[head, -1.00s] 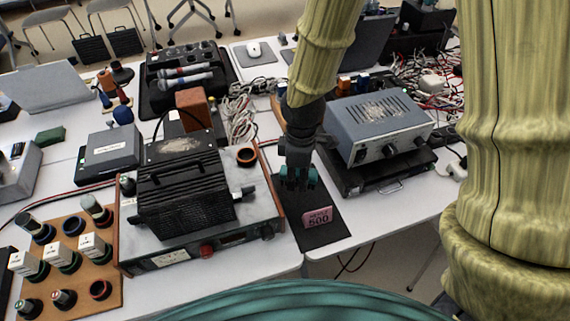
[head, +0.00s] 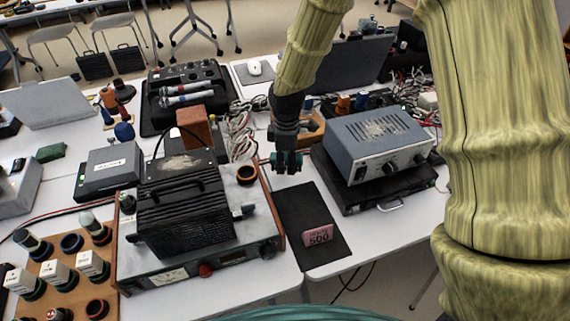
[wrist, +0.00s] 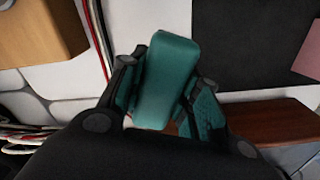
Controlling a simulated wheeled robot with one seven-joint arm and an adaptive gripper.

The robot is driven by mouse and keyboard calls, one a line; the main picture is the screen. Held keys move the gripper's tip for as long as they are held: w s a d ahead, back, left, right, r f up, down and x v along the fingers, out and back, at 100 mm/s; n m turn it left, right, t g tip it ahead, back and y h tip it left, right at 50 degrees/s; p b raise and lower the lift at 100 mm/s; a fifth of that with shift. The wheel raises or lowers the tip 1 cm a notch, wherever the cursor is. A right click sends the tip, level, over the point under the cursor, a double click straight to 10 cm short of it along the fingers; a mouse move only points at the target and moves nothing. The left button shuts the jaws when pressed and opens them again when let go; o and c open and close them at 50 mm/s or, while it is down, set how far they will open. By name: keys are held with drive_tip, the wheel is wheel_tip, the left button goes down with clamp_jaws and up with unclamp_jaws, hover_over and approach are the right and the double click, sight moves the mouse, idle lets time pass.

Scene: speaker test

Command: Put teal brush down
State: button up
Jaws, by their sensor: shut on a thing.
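The teal brush (wrist: 168,80) is a teal block between the two fingers of my gripper (wrist: 165,105) in the wrist view. The fingers, which have teal pads, are shut on its sides. In the head view my gripper (head: 287,165) is small and dark, beyond the far edge of the dark mat (head: 303,206) and right of the orange-brown ring. The brush is hard to tell from the finger pads there. I cannot tell whether the brush touches the table.
A pink block (head: 318,235) marked 500 lies on the near part of the mat. A black-finned device (head: 185,215) stands on a wood-sided unit at left. A grey-blue instrument (head: 375,143) is at right. White cables (head: 240,125) lie behind. The mat's far part is bare.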

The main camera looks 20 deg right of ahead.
drive_tip(key=shift+w+f, duration=0.15)
drive_tip(key=shift+w, duration=0.75)
drive_tip(key=shift+f, duration=1.65)
drive_tip(key=shift+f, duration=0.15)
drive_tip(key=o, duration=1.2)
drive_tip(key=shift+c, duration=0.2)
wheel_tip(320, 180, up, 12)
drive_tip(key=shift+r, duration=0.15)
